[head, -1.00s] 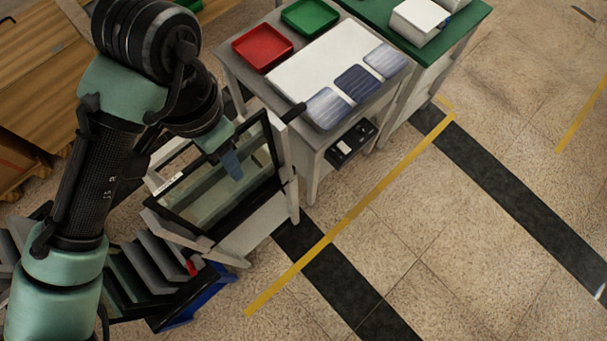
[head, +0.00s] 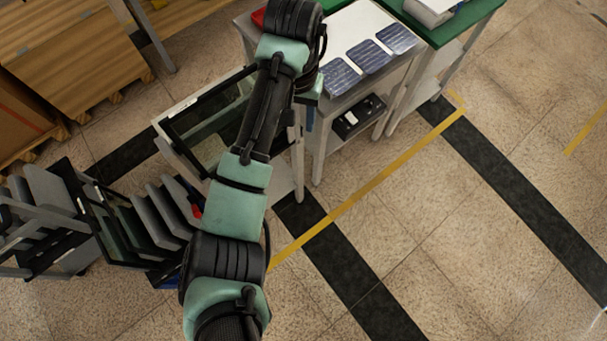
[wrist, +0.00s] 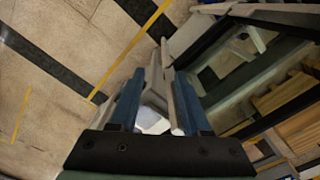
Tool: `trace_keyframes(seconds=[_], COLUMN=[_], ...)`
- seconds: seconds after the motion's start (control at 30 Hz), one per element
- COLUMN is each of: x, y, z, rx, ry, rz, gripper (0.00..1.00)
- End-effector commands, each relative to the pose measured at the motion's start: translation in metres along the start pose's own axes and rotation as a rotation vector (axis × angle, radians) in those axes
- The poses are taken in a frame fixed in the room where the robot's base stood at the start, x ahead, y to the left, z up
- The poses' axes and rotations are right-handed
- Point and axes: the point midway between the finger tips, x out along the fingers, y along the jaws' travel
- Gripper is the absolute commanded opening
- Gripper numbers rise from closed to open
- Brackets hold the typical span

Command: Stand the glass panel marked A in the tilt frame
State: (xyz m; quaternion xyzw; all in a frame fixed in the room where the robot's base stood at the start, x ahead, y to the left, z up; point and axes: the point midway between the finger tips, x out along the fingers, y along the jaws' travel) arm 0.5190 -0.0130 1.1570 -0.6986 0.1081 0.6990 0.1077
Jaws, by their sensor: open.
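A glass panel (head: 212,128) with a black border leans in the white tilt frame (head: 180,158), partly hidden behind my arm in the head view. I cannot read a letter on it. The panel also shows at the right of the wrist view (wrist: 245,70), close beside my fingers. My gripper (head: 310,117) is mostly hidden by my arm, by the right end of the tilt frame. In the wrist view my gripper (wrist: 158,72) has its two blue fingers apart, with no panel between them.
A rack (head: 150,222) with several upright panels stands at the lower left. A grey table (head: 335,112) with blue cells stands right of the tilt frame, and a green table (head: 475,25) beyond it. Wooden pallets (head: 85,55) are at the upper left. The floor at right is clear.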

Motion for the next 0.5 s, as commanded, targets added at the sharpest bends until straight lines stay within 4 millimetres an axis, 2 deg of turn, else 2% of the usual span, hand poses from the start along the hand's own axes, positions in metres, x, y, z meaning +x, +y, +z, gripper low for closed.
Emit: trace_keyframes(seconds=[0.03, 0.5], x=[0.014, 0.105], y=[0.005, 0.019], z=[0.0, 0.017], rx=[-0.022, -0.167], ry=[-0.003, -0.003], rz=[0.005, 0.003], gripper=[0.47, 0.47])
